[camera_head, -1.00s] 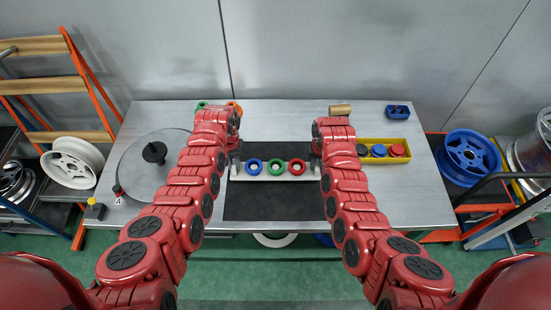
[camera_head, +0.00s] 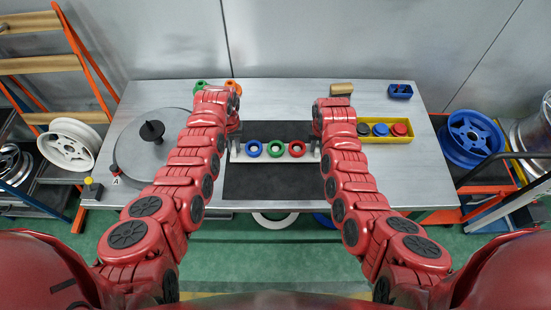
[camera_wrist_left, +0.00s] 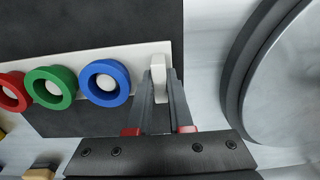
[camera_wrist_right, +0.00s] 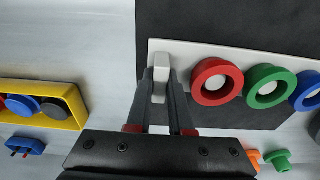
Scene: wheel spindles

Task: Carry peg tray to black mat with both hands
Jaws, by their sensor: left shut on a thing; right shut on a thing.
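The white peg tray (camera_head: 268,157) carries a blue ring (camera_head: 254,148), a green ring (camera_head: 276,148) and a red ring (camera_head: 297,148) in a row. It lies over the far half of the black mat (camera_head: 270,186); whether it touches the mat is not clear. My left gripper (camera_head: 235,142) is shut on the handle at the tray's left end, also seen in the left wrist view (camera_wrist_left: 160,88). My right gripper (camera_head: 317,142) is shut on the right-end handle, as the right wrist view shows (camera_wrist_right: 161,88). The tray looks level.
A grey turntable disc (camera_head: 140,155) with a black knob stands at the left. A yellow bin (camera_head: 392,139) with round pieces is close to my right forearm.

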